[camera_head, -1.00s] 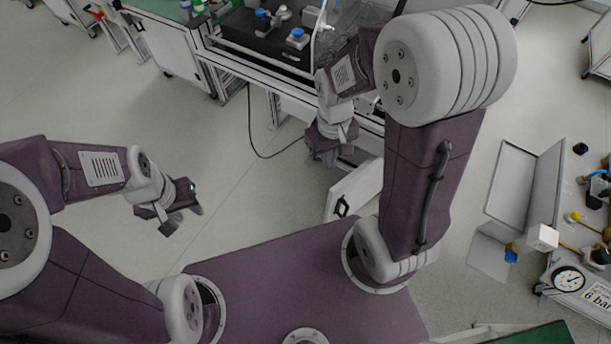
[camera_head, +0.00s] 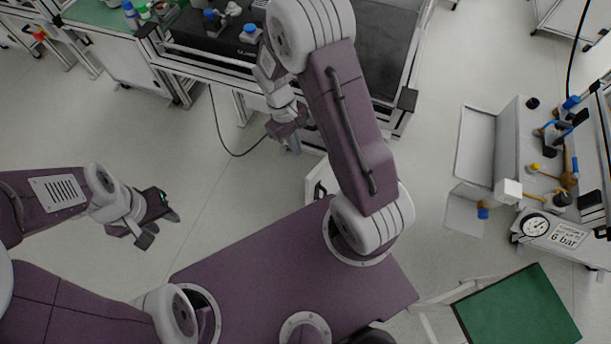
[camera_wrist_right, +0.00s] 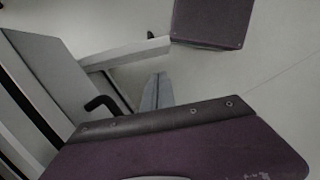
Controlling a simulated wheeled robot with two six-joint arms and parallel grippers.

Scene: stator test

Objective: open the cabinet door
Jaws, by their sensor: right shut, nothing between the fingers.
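The cabinet door (camera_head: 320,179) is a pale panel with a black handle, under the workbench and partly hidden by my right arm in the head view. It stands out from the cabinet, partly open. In the right wrist view the door (camera_wrist_right: 125,53) is seen nearly edge-on, its handle (camera_wrist_right: 150,35) beyond it. My right gripper (camera_head: 292,146) is shut and empty, just left of the door in the head view; its grey fingers (camera_wrist_right: 157,92) appear apart from the door. My left gripper (camera_head: 162,230) is open and empty above the floor.
The workbench (camera_head: 200,68) with dark equipment is at the top. A second black handle (camera_wrist_right: 100,104) shows near the right fingers. A gauge bench (camera_head: 510,150) stands right, a green-topped stand (camera_head: 520,308) lower right. A black cable (camera_head: 222,140) hangs to the floor, open at left.

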